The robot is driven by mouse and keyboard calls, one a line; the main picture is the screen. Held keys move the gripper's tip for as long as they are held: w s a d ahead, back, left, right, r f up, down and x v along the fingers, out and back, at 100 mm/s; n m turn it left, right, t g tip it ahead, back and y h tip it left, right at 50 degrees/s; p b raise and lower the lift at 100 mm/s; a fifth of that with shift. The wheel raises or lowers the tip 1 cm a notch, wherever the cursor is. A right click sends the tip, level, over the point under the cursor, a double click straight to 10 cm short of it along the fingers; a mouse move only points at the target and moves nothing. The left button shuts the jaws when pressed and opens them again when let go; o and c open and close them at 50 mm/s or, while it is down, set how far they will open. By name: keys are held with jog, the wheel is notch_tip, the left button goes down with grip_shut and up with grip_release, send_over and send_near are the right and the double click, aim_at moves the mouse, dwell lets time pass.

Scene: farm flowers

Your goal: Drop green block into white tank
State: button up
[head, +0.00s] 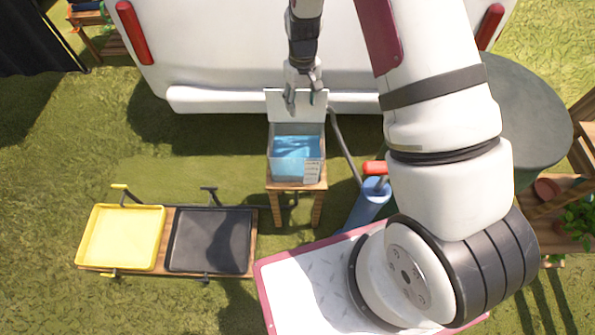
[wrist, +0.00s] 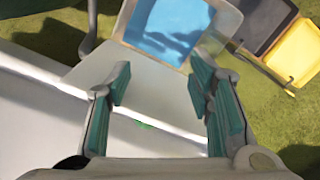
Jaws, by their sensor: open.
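The white tank (head: 287,180) holds blue water and stands on a small wooden stand. Its white lid (head: 274,105) is raised at the back. The tank (wrist: 228,22) also shows at the top of the wrist view. My gripper (head: 302,99) is open above the raised lid, behind the water opening. In the wrist view, its teal-padded fingers (wrist: 160,85) are apart with nothing held between them. A tiny bright green patch (wrist: 144,124) shows low between the fingers, by the white ledge; I cannot tell whether it is the green block. No clear green block shows in the head view.
A large white vehicle body (head: 230,50) is behind the tank. A yellow tray (head: 122,237) and a black tray (head: 211,240) sit at lower left. A blue cylinder with a red handle (head: 368,205) stands right of the tank.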

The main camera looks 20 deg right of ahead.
notch_tip(320, 180, up, 6)
jog(key=shift+f, duration=0.15)
dwell(0.5)
